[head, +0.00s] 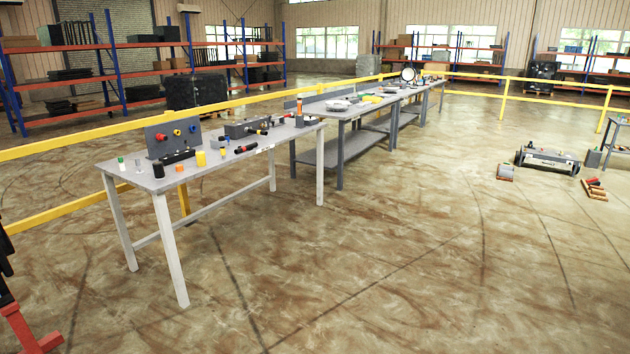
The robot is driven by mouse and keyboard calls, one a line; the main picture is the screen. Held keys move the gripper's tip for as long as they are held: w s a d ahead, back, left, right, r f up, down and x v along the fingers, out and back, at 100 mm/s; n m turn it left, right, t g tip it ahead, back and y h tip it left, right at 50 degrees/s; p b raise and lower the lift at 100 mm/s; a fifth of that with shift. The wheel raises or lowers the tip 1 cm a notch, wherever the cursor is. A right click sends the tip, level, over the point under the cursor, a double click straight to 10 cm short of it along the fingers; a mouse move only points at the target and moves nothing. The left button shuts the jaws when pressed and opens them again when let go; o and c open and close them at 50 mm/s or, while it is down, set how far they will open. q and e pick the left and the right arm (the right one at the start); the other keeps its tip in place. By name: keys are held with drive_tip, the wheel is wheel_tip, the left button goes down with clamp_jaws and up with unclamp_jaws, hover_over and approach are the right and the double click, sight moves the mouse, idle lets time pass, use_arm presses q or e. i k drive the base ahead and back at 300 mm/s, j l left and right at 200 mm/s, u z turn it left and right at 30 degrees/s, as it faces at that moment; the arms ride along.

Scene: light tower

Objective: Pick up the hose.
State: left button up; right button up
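I cannot make out a hose for certain in the head view. Small black, red, yellow and orange parts lie on the near grey table (222,163), too small to identify surely. Among them are a dark bar-like part (178,157) in front of an upright grey panel (160,140) with coloured knobs, and a black and red part (246,148) near the table's front edge. Neither of my grippers is in view.
More grey tables (352,118) with items stand behind. A yellow railing (50,203) runs behind them. A grey machine (547,160) stands on the floor at right. A red and black object (30,332) is cut off at left. The front floor is clear.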

sight(238, 151)
drive_tip(key=i+j+u, duration=0.25)
drive_tip(key=i, duration=1)
drive_tip(key=i+j+u, duration=0.25)
drive_tip(key=i, duration=1.05)
drive_tip(key=i+l, duration=0.15)
drive_tip(key=i, duration=0.2)
drive_tip(key=i+l+u, duration=0.1)
drive_tip(key=i, duration=0.25)
